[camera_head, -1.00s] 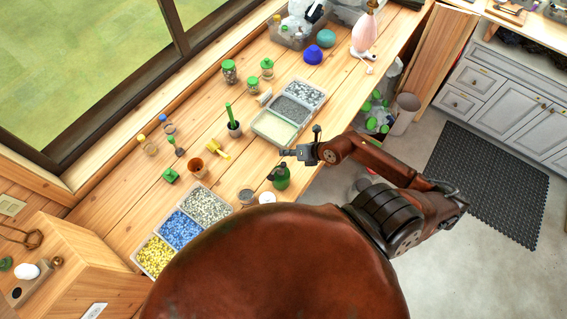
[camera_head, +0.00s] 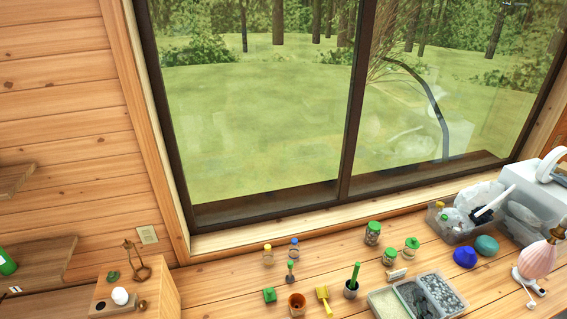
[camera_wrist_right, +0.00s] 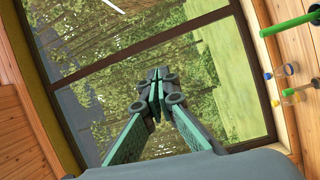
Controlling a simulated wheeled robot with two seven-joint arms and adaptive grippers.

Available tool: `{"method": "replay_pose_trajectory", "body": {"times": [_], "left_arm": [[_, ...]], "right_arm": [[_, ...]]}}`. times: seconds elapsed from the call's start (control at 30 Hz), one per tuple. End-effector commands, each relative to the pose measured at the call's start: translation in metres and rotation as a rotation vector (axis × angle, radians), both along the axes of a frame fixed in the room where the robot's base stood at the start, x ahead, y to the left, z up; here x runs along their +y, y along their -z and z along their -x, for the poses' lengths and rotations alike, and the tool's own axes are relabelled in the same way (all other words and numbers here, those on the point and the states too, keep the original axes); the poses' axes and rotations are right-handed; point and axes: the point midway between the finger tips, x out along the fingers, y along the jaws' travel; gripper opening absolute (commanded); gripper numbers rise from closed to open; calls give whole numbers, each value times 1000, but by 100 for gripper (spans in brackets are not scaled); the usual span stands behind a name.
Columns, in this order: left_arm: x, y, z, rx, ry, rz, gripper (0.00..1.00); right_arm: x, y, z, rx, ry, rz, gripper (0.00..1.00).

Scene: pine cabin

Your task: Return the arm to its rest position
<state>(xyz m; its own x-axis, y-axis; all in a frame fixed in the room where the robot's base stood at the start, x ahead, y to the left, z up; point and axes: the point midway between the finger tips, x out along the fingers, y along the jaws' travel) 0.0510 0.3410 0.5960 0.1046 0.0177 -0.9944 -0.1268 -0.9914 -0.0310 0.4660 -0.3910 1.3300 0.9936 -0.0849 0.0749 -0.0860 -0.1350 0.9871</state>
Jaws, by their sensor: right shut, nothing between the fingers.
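My right gripper (camera_wrist_right: 155,95) shows in the right wrist view, where its two fingers meet at the tips. It is shut with nothing between the fingers, and the window is behind it. Neither gripper shows in the head view now. My left gripper is in no view.
A wooden worktop (camera_head: 225,290) runs below a large window (camera_head: 260,120). On it stand a terracotta pot (camera_head: 297,304), a yellow scoop (camera_head: 324,299), several jars, trays of pebbles (camera_head: 440,293), a blue pot (camera_head: 465,257) and a pink spray bottle (camera_head: 540,258). A wooden box (camera_head: 160,285) is at left.

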Motion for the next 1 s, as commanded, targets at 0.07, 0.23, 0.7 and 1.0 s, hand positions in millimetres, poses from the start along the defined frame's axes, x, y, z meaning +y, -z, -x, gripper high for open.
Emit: {"method": "replay_pose_trajectory", "body": {"times": [0.07,0.23,0.7,1.0], "left_arm": [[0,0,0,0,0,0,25],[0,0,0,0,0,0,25],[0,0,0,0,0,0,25],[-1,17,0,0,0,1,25]], "right_arm": [[-40,7,15,10,168,-202,0],[-93,82,67,171,505,-615,0],[1,240,187,805,801,-1161,0],[42,308,206,992,810,-1229,0]]}}
